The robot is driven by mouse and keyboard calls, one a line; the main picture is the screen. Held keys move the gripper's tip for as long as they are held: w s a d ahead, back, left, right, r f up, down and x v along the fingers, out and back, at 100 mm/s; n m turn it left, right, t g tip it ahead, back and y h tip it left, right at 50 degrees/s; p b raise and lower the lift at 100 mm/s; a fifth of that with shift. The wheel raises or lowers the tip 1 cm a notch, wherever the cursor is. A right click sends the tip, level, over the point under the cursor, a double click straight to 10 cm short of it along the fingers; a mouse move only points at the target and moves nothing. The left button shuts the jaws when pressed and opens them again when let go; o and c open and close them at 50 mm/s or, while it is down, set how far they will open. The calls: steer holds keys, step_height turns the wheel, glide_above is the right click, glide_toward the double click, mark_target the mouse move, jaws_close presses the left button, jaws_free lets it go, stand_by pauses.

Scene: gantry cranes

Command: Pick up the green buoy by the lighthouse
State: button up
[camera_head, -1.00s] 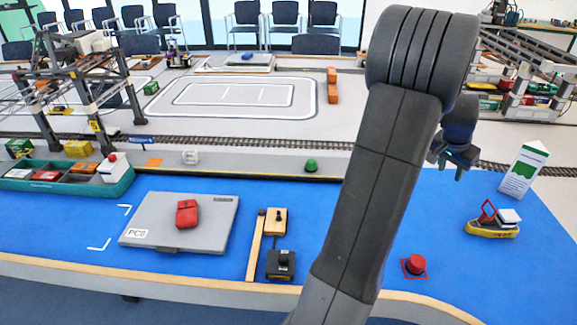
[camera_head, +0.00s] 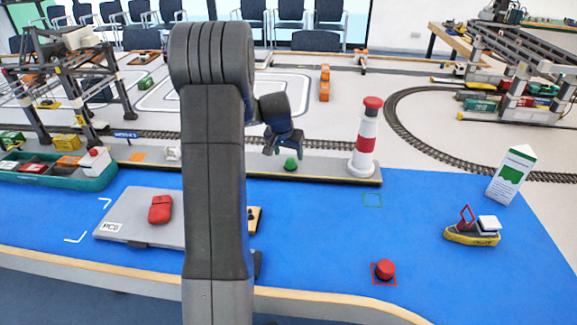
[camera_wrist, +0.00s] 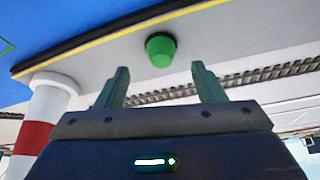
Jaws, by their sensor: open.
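The green buoy (camera_head: 291,164) is a small rounded cone on the grey quay strip, left of the red and white lighthouse (camera_head: 366,138). My gripper (camera_head: 282,151) is open and empty, and in the head view it shows just above and left of the buoy. In the wrist view the buoy (camera_wrist: 160,50) lies ahead, between the lines of the two green fingertips (camera_wrist: 160,76) and beyond them, apart from them. The lighthouse (camera_wrist: 46,112) stands at the left of the wrist view.
A green square outline (camera_head: 372,200) is marked on the blue surface. A red buoy (camera_head: 384,270), a yellow boat (camera_head: 473,229) and a white carton (camera_head: 511,174) stand to the right. A grey case (camera_head: 140,215) with a red car (camera_head: 160,209) lies left. Track runs behind the quay.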

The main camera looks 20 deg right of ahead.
mark_target(289, 161)
steer(key=shift+x, duration=3.05)
steer(key=shift+a, duration=0.2)
steer(key=c, duration=1.1)
